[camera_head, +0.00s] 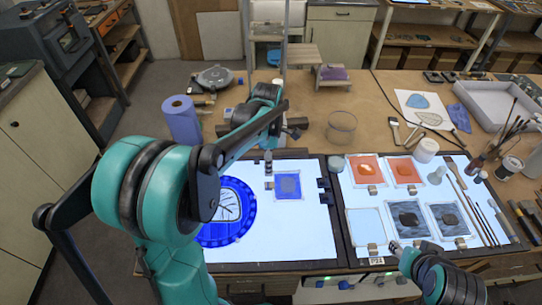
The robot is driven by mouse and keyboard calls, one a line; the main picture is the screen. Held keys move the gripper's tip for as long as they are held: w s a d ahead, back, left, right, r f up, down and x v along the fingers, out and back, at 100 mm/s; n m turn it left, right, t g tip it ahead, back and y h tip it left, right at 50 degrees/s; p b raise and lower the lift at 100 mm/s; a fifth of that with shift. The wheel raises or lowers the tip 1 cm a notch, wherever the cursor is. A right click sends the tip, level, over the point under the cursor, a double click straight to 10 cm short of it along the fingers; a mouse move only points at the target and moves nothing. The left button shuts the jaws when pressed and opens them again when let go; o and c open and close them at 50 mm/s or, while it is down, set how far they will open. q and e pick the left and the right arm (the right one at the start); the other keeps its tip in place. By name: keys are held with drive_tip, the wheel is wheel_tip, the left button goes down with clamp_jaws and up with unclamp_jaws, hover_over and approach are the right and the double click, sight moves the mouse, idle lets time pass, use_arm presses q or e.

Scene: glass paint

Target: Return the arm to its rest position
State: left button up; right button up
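My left arm (158,192), teal and black, comes in from the lower left and reaches over the left light panel toward the brown table. Its far end, with my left gripper (272,124), is around the panel's back edge; the arm links partly cover it, and its fingers are not clear. My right arm (446,279) shows at the bottom right. My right gripper (398,248) is small, at the front edge of the right light panel, close to a clip. I cannot tell whether either gripper is open.
The left panel (300,240) bears a blue round piece (246,213) and a small blue square (289,185), partly near my arm. The right panel (398,218) bears orange and grey glass tiles.

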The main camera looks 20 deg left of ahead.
use_arm(q)
drive_tip(key=s+d+f+m+t+b, duration=0.2)
drive_tip(key=s+m+b, duration=0.1)
drive_tip(key=m, duration=0.4)
drive_tip(key=s+d+f+m+t+b, duration=0.2)
drive_tip(key=s+m+b, duration=0.2)
drive_tip(key=s+m, duration=0.2)
drive_tip(key=s+d+f+m+t+b, duration=0.2)
drive_tip(key=s+m+b, duration=0.2)
drive_tip(key=m, duration=0.4)
drive_tip(key=shift+s+d+f+m+t, duration=0.1)
drive_tip(key=shift+s+f+m+t, duration=0.05)
drive_tip(key=shift+s, duration=0.25)
drive_tip(key=shift+s+d+f+m+t, duration=0.1)
drive_tip(key=shift+s+m+t, duration=0.05)
drive_tip(key=shift+s, duration=0.2)
drive_tip(key=shift+s+d+f+m+t, duration=0.1)
drive_tip(key=shift+s+f+m+t, duration=0.25)
drive_tip(key=shift+m, duration=0.45)
